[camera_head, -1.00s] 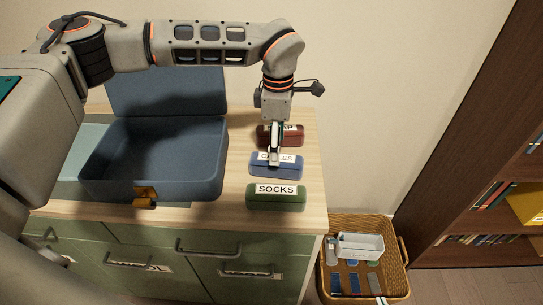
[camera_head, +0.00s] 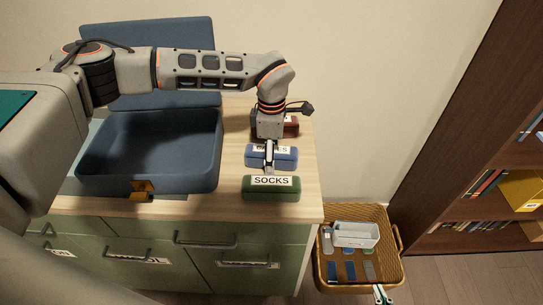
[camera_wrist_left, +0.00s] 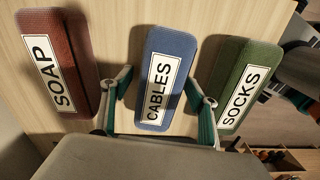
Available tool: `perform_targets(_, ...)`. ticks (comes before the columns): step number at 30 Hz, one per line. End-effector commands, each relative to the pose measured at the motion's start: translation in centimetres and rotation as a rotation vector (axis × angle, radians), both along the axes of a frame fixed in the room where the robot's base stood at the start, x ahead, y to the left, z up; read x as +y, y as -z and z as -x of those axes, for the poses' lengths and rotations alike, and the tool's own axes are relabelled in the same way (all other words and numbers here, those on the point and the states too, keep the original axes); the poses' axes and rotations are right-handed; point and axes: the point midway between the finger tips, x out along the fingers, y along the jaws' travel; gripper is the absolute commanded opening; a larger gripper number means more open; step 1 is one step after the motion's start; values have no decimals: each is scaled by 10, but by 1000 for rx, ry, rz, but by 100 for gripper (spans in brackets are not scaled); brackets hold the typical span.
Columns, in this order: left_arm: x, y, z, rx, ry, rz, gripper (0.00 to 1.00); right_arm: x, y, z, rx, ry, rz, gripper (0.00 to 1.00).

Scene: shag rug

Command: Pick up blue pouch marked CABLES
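The blue pouch marked CABLES (camera_head: 286,161) lies on the wooden cabinet top, in a row between the green SOCKS pouch (camera_head: 271,191) and the dark red SOAP pouch (camera_head: 291,130). My left gripper (camera_head: 268,168) points down over the blue pouch and hides part of its label. In the left wrist view, the left gripper (camera_wrist_left: 161,108) is open, with one finger on each side of the blue pouch (camera_wrist_left: 168,47) and gaps between fingers and pouch. Only the tip of my right gripper (camera_head: 381,294) shows, low by the basket; its opening is unclear.
An open, empty-looking blue case (camera_head: 150,185) stands left of the pouches, lid up at the back. A wicker basket (camera_head: 321,270) with several items is on the floor at right. A dark bookshelf (camera_head: 455,140) stands at far right. Wall is close behind.

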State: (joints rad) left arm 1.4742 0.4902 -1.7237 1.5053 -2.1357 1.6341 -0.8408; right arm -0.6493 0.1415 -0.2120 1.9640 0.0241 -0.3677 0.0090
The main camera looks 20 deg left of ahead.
Motion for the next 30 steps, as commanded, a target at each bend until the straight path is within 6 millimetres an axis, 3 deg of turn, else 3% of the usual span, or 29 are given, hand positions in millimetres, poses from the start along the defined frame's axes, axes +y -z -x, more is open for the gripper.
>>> perform_targets(1, 0, 0, 0, 0, 0, 0, 47, 0, -1, 0, -1, 0, 0, 0)
perform_targets(5, 0, 0, 0, 0, 0, 0, 15, 0, -1, -1, -2, 0, -1, 0)
perform_targets(20, 0, -11, -1, -1, -1, 1, 15, 1, 1, 0, 2, 2, -2, 0)
perform_targets(25, 0, -36, -1, -4, 0, 0, 15, 1, 4, 1, 4, 1, -2, 0)
perform_targets(30, 0, -79, -2, -7, -1, 1, 15, 1, 6, 1, 5, 1, -2, 0)
